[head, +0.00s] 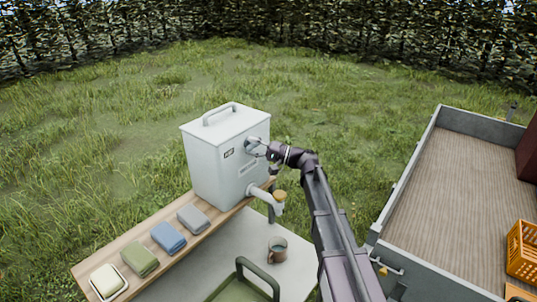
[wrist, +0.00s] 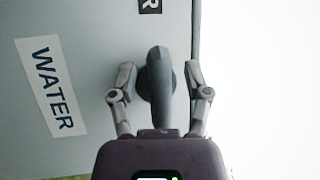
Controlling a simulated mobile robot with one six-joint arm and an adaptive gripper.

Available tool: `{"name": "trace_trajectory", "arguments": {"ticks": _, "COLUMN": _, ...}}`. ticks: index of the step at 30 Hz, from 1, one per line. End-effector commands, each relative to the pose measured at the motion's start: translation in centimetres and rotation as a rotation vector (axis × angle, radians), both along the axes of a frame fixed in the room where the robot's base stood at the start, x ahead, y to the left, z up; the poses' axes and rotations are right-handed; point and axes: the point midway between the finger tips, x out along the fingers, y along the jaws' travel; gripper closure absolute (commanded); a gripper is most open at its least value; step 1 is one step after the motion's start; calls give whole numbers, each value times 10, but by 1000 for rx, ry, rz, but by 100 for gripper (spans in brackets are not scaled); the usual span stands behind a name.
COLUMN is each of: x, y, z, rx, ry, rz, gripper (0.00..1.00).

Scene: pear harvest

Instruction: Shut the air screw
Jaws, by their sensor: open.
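The air screw (wrist: 157,62) is a dark grey knob with a raised wing, on the face of the pale water container (head: 213,165). In the head view the air screw (head: 252,143) shows as a grey disc high on the container's right-hand face. My gripper (wrist: 160,76) is open, with one finger on each side of the wing. I cannot tell whether either finger touches. In the head view my gripper (head: 264,150) partly covers the screw.
A tap (head: 268,197) sticks out low on the container, below my gripper. A mug (head: 277,250) stands under it on the pale table. Folded cloths (head: 168,237) and a soap dish (head: 108,281) line the wooden shelf. A trailer (head: 440,210) stands right of my arm.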

Motion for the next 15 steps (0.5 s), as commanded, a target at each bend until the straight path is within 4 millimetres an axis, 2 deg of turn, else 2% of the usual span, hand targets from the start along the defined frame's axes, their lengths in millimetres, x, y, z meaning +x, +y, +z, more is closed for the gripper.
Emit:
{"name": "trace_trajectory", "arguments": {"ticks": 7, "x": 1, "y": 0, "z": 1, "rx": -45, "ry": -66, "rz": -2, "gripper": 38}}
{"name": "trace_trajectory", "arguments": {"ticks": 15, "x": 1, "y": 0, "z": 1, "rx": -153, "ry": -230, "rz": 0, "gripper": 38}}
